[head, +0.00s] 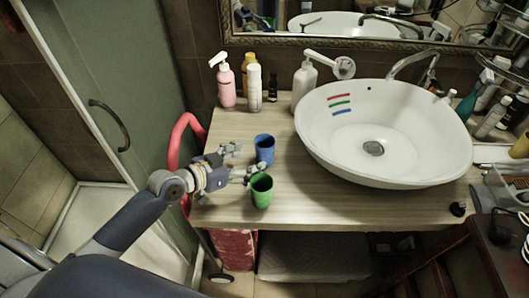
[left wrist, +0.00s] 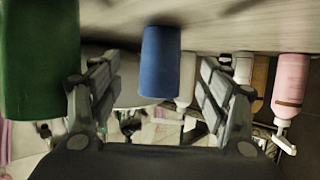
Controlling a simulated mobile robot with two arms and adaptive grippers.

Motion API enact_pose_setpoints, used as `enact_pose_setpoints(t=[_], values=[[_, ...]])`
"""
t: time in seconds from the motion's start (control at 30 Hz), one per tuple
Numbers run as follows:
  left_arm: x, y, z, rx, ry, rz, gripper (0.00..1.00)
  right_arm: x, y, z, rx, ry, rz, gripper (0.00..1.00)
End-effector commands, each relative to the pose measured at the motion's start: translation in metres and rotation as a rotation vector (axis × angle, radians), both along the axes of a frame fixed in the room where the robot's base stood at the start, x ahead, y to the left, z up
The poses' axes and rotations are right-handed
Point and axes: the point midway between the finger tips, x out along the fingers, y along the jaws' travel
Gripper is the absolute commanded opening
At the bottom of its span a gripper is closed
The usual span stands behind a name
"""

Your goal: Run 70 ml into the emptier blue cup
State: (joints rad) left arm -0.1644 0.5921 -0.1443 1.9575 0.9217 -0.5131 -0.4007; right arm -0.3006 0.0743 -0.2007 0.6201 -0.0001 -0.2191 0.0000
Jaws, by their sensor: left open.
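One blue cup (head: 264,150) stands upright on the wooden counter, left of the basin. A green cup (head: 261,191) stands nearer the counter's front edge. I see no second blue cup, and the fill levels cannot be told. My left gripper (head: 246,160) is open and empty, left of the cups. In the left wrist view, which is upside down, the blue cup (left wrist: 160,62) shows between the spread fingers, beyond them. The green cup (left wrist: 40,65) is outside the left-hand finger. The white basin (head: 400,163) has red, green and blue stripes inside. My right gripper is not in view.
A pink pump bottle (head: 226,86), a cream bottle (head: 254,88) and a white pump bottle (head: 303,86) stand at the back. A faucet (head: 413,62) rises behind the basin. A red curved tube (head: 182,128) is by the counter's left edge. The front-left counter is clear.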

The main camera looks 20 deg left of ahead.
Motion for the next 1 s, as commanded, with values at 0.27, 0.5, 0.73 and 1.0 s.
enact_pose_setpoints(t=[0.27, 0.5, 0.73, 1.0], values=[[0.022, -0.012, -0.009, 0.001, -0.001, 0.001, 0.7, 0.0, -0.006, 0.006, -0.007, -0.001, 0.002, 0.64], [0.045, -0.025, -0.014, -0.002, 0.001, 0.001, 0.7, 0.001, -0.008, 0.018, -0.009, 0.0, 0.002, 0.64], [0.062, -0.034, -0.025, 0.001, 0.002, 0.0, 0.7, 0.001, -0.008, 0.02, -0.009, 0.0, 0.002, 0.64], [0.063, -0.035, -0.027, 0.001, 0.0, 0.0, 0.7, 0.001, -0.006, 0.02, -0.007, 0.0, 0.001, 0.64]])
